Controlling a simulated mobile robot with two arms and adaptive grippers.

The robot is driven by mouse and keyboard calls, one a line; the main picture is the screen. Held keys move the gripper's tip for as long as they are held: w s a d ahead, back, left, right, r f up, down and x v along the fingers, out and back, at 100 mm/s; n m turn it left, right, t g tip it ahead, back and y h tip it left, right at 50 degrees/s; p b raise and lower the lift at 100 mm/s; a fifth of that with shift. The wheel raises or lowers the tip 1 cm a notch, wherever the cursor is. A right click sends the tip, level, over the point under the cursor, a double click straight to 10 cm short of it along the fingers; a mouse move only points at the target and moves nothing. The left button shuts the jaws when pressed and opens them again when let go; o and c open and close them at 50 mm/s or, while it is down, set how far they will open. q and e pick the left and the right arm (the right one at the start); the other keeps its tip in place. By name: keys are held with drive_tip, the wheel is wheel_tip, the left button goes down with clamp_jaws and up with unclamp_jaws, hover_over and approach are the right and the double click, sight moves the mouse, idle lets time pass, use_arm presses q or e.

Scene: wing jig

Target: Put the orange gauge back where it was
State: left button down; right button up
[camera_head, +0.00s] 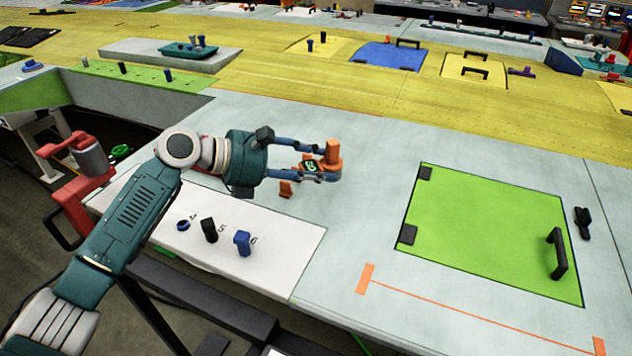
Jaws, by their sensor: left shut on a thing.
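The orange gauge (333,153) has a small dark display with green digits. My left gripper (326,162) reaches in from the left, and its blue fingers are closed on the gauge, one on the far side and one on the near side. The gauge is over the grey wing surface, just past the white mat (285,250); I cannot tell whether it touches the surface. A small orange piece (286,189) shows below the gripper; I cannot tell if it belongs to the gauge. My right gripper is not in view.
On the white mat stand a blue ring (183,225), a black tool (209,230) and a blue tool (243,243), with printed numbers beside them. A green hatch (485,230) with a black handle lies to the right. An orange line (480,310) runs along the front.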

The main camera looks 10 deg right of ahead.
use_arm(q)
drive_tip(key=shift+f, duration=0.15)
drive_tip(key=shift+a+f, duration=0.15)
drive_tip(key=shift+f, duration=0.15)
wheel_tip(320, 180, down, 4)
drive_tip(key=shift+r+p, duration=0.25)
drive_tip(key=shift+p, duration=0.15)
drive_tip(key=shift+f, duration=0.25)
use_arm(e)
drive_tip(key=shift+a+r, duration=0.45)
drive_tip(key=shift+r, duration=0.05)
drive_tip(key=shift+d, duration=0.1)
use_arm(q)
drive_tip(key=shift+f, duration=0.55)
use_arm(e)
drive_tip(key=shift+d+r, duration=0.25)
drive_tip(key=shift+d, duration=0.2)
use_arm(q)
drive_tip(key=c, duration=1.1)
unclamp_jaws()
drive_tip(key=shift+s+f, duration=0.1)
drive_tip(key=shift+f, duration=0.1)
